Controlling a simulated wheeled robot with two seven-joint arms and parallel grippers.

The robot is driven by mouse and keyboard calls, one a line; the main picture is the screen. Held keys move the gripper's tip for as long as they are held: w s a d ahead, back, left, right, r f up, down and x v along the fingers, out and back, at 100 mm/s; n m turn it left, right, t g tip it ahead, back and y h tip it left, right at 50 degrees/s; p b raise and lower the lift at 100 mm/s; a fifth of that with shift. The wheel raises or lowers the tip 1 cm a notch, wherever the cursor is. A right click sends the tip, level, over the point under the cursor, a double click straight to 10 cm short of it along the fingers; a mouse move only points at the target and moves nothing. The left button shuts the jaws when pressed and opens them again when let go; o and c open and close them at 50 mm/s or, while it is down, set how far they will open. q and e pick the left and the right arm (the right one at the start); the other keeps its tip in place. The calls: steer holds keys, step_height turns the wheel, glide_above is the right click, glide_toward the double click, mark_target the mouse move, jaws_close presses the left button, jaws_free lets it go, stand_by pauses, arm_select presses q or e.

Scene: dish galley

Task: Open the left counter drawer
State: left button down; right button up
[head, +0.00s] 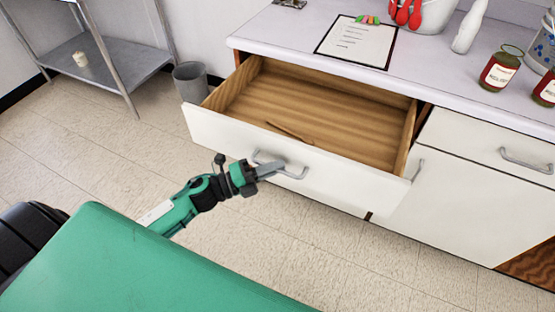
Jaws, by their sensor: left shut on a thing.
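The left counter drawer (300,158) is pulled well out from the counter, with its wooden inside in view. A thin brown stick-like object (289,132) lies on its floor. The drawer's metal handle (294,174) is on the white front. My left gripper (270,169) is shut on the left part of this handle, in front of the drawer. The fingertips are partly hidden against the handle. My right gripper is not in view.
The countertop (300,30) carries a clipboard (356,42), red-labelled jars (501,68) and a white bottle (469,26). A closed drawer (490,140) is to the right. A grey bin (190,82) and metal shelf (120,66) stand at left. The floor before the drawer is clear.

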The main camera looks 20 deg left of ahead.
arm_select(q)
steer(key=shift+s, duration=0.55)
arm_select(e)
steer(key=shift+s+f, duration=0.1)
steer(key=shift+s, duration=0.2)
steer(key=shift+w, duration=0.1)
arm_select(q)
steer(key=c, duration=1.5)
jaws_free()
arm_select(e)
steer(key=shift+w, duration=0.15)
arm_select(q)
steer(key=shift+a, duration=0.1)
steer(key=b+v, duration=0.1)
steer(key=v, duration=1.2)
steer(key=shift+s+a, duration=0.2)
steer(key=shift+a, duration=0.1)
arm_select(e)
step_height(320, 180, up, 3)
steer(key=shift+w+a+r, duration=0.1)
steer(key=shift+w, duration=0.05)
